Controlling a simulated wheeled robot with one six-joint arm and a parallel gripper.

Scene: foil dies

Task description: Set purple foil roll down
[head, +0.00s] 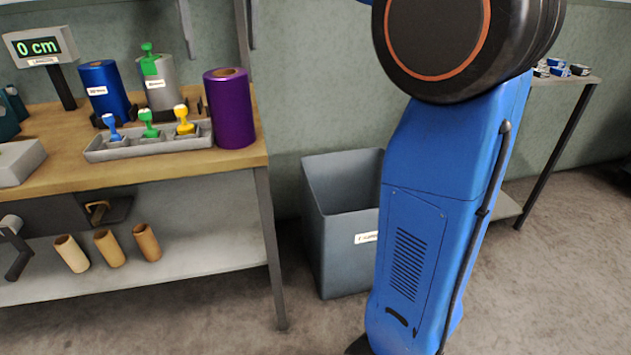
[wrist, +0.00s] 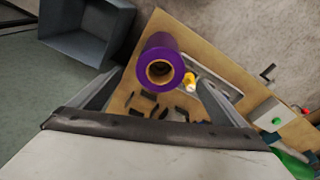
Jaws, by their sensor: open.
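The purple foil roll (head: 230,112) stands upright at the right end of the wooden bench (head: 180,170), beside the stamp tray. In the wrist view I look down on the purple roll (wrist: 174,48) and see the open end of its core. My gripper (wrist: 158,82) is open, with one finger on each side of the picture. The roll's end shows between and beyond the fingertips, with no visible contact. My gripper is outside the head view.
A grey tray (head: 100,156) holds blue, green and yellow stamps. A blue roll (head: 104,88) and a silver roll (head: 160,95) stand behind it. Several black pieces (wrist: 150,95) lie near the purple roll. A grey bin (head: 345,250) stands right of the bench.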

